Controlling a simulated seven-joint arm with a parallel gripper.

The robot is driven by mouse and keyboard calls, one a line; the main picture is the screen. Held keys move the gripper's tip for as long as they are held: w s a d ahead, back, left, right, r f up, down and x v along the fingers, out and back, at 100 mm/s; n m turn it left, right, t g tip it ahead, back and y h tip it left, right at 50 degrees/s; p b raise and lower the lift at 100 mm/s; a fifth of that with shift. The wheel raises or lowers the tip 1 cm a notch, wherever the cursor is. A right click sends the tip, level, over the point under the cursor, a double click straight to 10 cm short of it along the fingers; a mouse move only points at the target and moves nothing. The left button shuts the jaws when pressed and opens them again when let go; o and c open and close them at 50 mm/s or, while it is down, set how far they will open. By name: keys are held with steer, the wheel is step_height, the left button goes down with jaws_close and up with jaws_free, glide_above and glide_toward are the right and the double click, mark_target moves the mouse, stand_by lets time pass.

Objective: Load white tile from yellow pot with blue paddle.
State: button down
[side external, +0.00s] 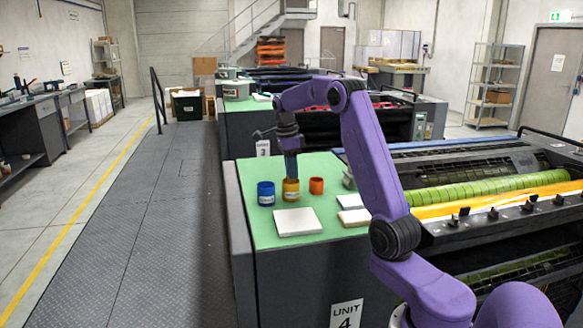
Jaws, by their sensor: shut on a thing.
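My gripper (289,146) points down over the green top of the unit and is shut on the blue paddle (291,166). The paddle hangs upright, and its lower end is at the mouth of the yellow pot (291,194). The pot's rim hides the paddle's tip, so I cannot tell how deep it reaches. The white tile (298,222) lies flat in front of the pots, near the front edge, with no ink visible on it.
A blue pot (266,194) stands left of the yellow pot and an orange pot (316,186) stands right. A second pale tile (355,218) and a cream block (350,201) lie to the right, partly behind my arm. Press rollers (500,190) lie further right.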

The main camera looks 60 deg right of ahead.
stand_by(0.3)
steer(key=shift+r, duration=3.9)
steer(key=s+a+f+g, duration=0.25)
steer(key=s+a, duration=0.35)
steer(key=a, duration=0.5)
steer(key=shift+g+y, duration=0.4)
steer(key=shift+g, duration=0.05)
steer(key=shift+w+x, duration=0.2)
steer(key=shift+x, duration=1.2)
steer(key=shift+w+x, duration=0.2)
steer(key=shift+x, duration=1.25)
steer(key=shift+a+f, duration=0.15)
steer(key=shift+f, duration=0.65)
steer(key=shift+r, duration=2.6)
